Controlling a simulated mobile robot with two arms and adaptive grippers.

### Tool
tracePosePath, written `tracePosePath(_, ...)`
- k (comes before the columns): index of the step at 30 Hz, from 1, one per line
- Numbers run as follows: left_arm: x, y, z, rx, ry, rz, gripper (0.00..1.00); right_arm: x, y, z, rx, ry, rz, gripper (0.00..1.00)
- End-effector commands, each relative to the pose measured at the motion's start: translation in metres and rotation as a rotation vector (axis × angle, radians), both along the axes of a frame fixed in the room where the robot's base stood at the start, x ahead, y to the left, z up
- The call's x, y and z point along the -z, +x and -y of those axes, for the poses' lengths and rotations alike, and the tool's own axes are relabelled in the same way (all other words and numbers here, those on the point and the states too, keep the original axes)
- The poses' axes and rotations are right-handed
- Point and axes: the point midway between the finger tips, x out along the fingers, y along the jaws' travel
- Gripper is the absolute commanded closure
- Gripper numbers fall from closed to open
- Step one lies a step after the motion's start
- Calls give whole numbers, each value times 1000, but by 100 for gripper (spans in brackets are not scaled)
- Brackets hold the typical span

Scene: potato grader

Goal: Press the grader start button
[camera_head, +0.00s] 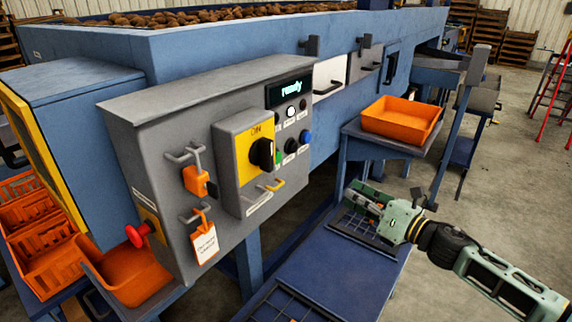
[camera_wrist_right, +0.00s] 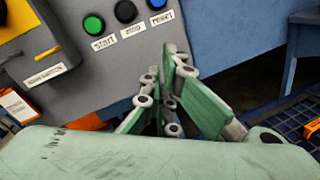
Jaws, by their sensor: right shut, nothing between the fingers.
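The grey control box (camera_head: 165,150) stands on the blue grader at the left of the head view. Its display (camera_head: 290,89) reads "ready". The green start button (camera_wrist_right: 94,25), labelled "start", shows whole at the upper left of the wrist view; in the head view it is partly hidden behind the yellow switch plate. The black stop button (camera_wrist_right: 125,11) and blue reset button (camera_wrist_right: 157,4) sit to its right. My right gripper (camera_head: 356,203) is shut and empty, in front of and below the box; its fingers (camera_wrist_right: 175,55) appear apart from the start button. My left gripper is out of view.
A black rotary switch (camera_head: 262,154) and an orange padlock (camera_head: 199,182) stick out from the box, with a red mushroom button (camera_head: 137,235) lower left. An orange tray (camera_head: 402,118) stands on a blue stand behind my gripper. A blue table (camera_head: 345,270) lies below it.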

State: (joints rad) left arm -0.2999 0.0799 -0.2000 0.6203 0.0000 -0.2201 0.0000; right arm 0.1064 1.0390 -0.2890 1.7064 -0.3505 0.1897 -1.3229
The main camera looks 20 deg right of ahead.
Motion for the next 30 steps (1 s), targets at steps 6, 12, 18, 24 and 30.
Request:
tracePosePath(6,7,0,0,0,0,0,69,-66,-26,-51,-184,-309,223,100)
tracePosePath(12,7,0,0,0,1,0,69,-77,-34,-62,-221,-375,272,100)
tracePosePath(18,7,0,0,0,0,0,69,-77,-34,-61,-220,-371,271,100)
tracePosePath(24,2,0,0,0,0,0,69,-80,-30,-63,-216,-369,273,100)
tracePosePath(30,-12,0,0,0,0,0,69,-83,-15,-75,-216,-366,274,100)
